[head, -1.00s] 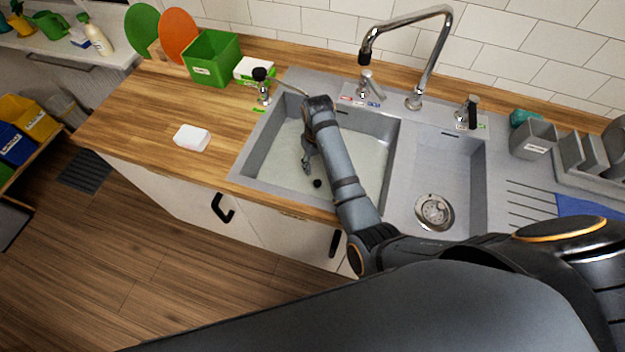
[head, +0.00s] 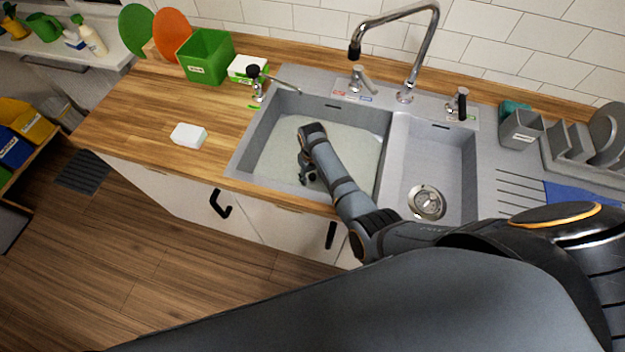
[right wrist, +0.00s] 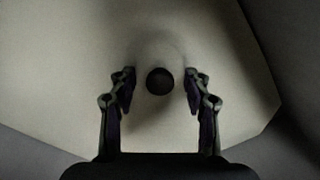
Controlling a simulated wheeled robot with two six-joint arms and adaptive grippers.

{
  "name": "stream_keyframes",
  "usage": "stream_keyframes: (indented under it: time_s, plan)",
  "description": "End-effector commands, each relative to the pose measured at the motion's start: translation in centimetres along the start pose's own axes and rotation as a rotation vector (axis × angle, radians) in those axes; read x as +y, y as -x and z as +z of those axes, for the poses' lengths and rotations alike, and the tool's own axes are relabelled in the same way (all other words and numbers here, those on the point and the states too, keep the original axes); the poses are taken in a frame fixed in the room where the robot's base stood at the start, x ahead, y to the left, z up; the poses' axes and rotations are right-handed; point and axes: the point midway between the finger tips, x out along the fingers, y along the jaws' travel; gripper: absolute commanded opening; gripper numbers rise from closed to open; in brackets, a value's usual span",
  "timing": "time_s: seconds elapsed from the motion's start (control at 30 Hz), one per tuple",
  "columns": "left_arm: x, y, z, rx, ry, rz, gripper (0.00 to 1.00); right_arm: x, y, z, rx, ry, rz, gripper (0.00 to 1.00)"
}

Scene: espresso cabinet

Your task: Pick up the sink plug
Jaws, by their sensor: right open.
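The sink plug shows in the right wrist view as a dark round knob (right wrist: 160,81) on a pale surface, midway between two fingers. In the head view the plug (head: 312,177) is a small dark spot at the front of the left basin (head: 262,128). My right gripper (head: 305,172) reaches down into that basin, right beside the plug and partly over it in the picture. In the right wrist view the right gripper (right wrist: 160,92) is open, with a gap on each side of the knob. My left gripper is not in view.
The tall tap (head: 432,45) stands behind the basins. The right basin (head: 425,160) is empty apart from its drain. A small lever tap (head: 258,85) is at the left rim. A white block (head: 188,136) and a green box (head: 206,60) are on the counter.

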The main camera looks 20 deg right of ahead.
Motion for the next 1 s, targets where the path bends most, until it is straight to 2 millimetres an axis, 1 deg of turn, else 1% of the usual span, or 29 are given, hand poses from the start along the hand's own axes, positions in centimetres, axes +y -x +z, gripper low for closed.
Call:
stream_keyframes:
  time_s: [0.07, 0.17, 0.53, 0.83, 0.93, 1.0]
  plan:
    - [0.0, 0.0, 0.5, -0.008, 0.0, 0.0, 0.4, 0.0, -0.1, 0.0, 0.001, 0.0, 0.0, 0.48]
    - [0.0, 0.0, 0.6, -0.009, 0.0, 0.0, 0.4, 0.0, 0.0, 0.0, 0.001, 0.0, 0.0, 0.48]
    - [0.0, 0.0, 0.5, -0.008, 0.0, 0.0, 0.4, 0.0, 0.0, 0.0, 0.001, 0.0, 0.0, 0.0]
    - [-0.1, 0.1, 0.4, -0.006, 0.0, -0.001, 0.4, 0.0, 0.1, 0.0, 0.001, 0.0, 0.001, 0.0]
    - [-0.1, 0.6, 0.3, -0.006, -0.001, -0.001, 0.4, 0.1, 0.6, -0.1, 0.001, 0.0, 0.001, 0.0]
    - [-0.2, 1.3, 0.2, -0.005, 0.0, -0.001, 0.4, 0.1, 1.3, -0.1, 0.002, 0.0, 0.001, 0.0]
